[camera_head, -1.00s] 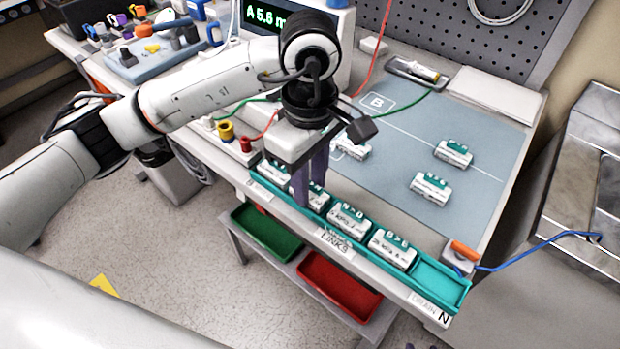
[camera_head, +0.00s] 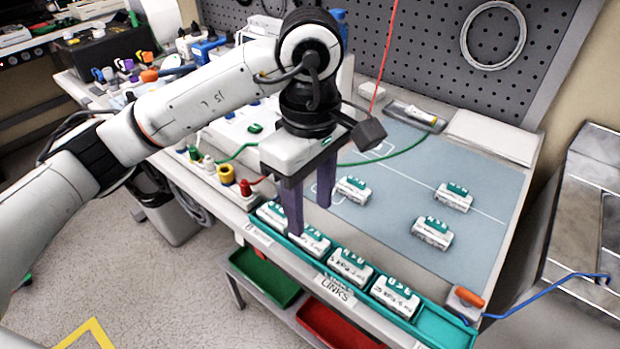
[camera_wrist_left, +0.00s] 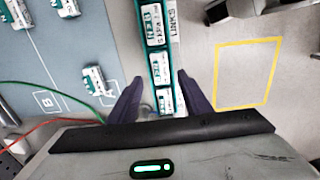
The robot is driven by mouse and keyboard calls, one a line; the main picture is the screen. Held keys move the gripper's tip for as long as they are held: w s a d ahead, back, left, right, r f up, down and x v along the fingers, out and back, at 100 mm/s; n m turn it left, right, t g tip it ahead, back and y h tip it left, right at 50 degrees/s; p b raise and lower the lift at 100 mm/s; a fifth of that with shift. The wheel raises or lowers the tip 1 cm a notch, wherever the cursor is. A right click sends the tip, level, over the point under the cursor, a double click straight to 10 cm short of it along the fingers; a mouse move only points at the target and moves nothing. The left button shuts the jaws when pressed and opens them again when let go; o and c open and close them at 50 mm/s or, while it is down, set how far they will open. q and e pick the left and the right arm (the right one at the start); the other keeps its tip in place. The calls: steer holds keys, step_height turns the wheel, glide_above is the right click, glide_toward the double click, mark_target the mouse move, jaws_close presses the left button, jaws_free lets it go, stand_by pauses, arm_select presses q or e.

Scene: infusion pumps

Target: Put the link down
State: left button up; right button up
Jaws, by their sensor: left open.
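My left gripper (camera_head: 308,205) is open above the teal links tray (camera_head: 447,328), its two dark fingers apart. In the left wrist view the open fingers (camera_wrist_left: 160,95) stand on either side of the tray's row. A white link with a teal label (camera_head: 312,243) sits in the tray by the near finger and is partly hidden by it. Other links (camera_head: 350,268) and (camera_head: 396,297) sit in the same row. Three more links lie on the grey-blue mat (camera_head: 385,215): one near the gripper (camera_head: 352,190), one at the right (camera_head: 453,198) and one lower (camera_head: 432,233). My right gripper is not seen.
Coloured sockets (camera_head: 226,173) with green and red leads stand left of the gripper. An orange-handled plug (camera_head: 468,297) with a blue cable sits at the tray's right end. A green bin (camera_head: 262,278) and a red bin (camera_head: 335,325) are below the bench. The mat's right part has free room.

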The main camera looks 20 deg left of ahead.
arm_select(q)
step_height(320, 180, up, 6)
steer(key=shift+r, duration=0.25)
